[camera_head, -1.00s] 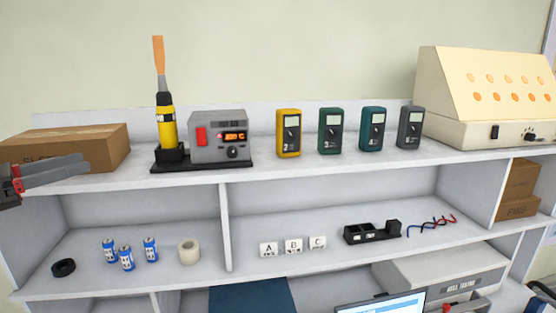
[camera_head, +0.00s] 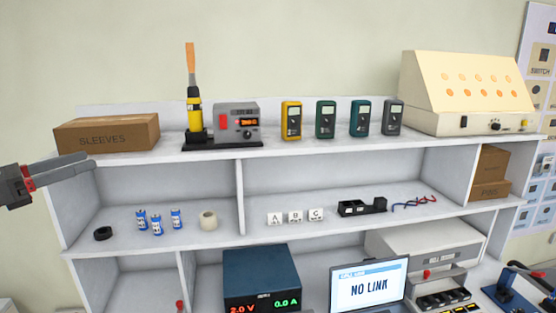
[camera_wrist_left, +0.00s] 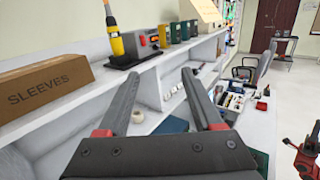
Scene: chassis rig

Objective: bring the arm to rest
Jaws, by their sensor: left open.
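My left gripper (camera_head: 91,160) is at the left edge of the head view, in front of the left end of the shelf unit. Its two grey fingers are apart with nothing between them. In the left wrist view the open fingers (camera_wrist_left: 160,73) point toward the shelves, with clear space between them. The cardboard SLEEVES box (camera_head: 106,134) appears just above the fingers in the head view. A red and dark part (camera_wrist_left: 305,158) at the right edge of the wrist view may be my right gripper; its jaws cannot be made out.
The top shelf holds a soldering station (camera_head: 236,122), several multimeters (camera_head: 291,121) and a cream panel (camera_head: 460,83). Below are blue cells (camera_head: 157,225), a tape roll (camera_head: 208,220) and a black holder (camera_head: 362,207). A power supply (camera_head: 262,278) and laptop (camera_head: 368,287) stand lower.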

